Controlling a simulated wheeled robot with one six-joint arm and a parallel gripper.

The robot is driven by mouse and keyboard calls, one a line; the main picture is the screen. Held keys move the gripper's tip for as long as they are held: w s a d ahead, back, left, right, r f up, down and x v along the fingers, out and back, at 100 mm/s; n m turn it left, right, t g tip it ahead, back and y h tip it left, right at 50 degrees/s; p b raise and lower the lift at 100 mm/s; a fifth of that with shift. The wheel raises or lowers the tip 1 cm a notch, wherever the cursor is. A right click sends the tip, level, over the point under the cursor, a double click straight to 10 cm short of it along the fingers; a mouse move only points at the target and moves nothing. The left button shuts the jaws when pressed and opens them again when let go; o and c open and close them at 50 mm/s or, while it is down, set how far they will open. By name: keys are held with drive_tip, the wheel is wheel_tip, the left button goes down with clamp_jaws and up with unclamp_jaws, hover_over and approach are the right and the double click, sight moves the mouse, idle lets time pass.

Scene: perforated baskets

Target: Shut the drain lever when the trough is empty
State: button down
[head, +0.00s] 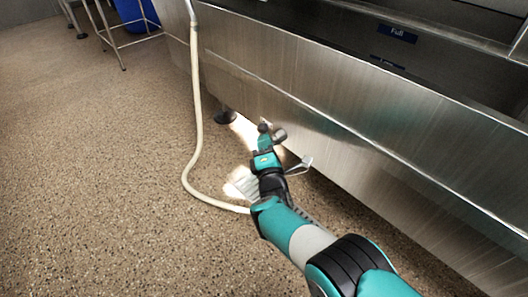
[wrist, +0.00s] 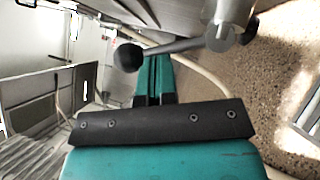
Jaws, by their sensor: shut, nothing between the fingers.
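The stainless steel trough (head: 330,120) runs along the right of the head view. A blue label reading "Full" (head: 397,33) is on its inner back wall, with a second dark label lower down. Its floor is mostly hidden by the front wall, and I cannot tell whether water is in it. The drain lever, a grey rod with a dark ball knob (wrist: 127,56), joins a metal valve body (wrist: 226,24) in the wrist view. My gripper (head: 264,143) is shut and empty under the trough's lower edge. Its teal fingers (wrist: 153,78) are close to the knob; contact is unclear.
A pale hose (head: 196,110) hangs down the trough's front and loops across the floor behind my arm. A bright floor grate (head: 242,184) lies beside my gripper. A blue bin (head: 137,12) and a metal stand are at the back. The speckled floor at left is clear.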

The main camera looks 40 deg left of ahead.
drive_tip(key=shift+w+d+r+m+g+h+p, duration=0.1)
drive_tip(key=shift+w+r+m+g+h+p, duration=0.1)
drive_tip(key=shift+w+r+m+h+p, duration=0.4)
drive_tip(key=shift+w+a+r+m+g+h+p, duration=0.1)
drive_tip(key=shift+m+g+h+p, duration=0.15)
drive_tip(key=shift+m, duration=0.6)
drive_tip(key=shift+w+d+r+m+g+h+p, duration=0.15)
drive_tip(key=shift+w+r+m+h+p, duration=0.3)
drive_tip(key=shift+m, duration=0.3)
drive_tip(key=shift+s+f, duration=0.1)
drive_tip(key=shift+f, duration=0.1)
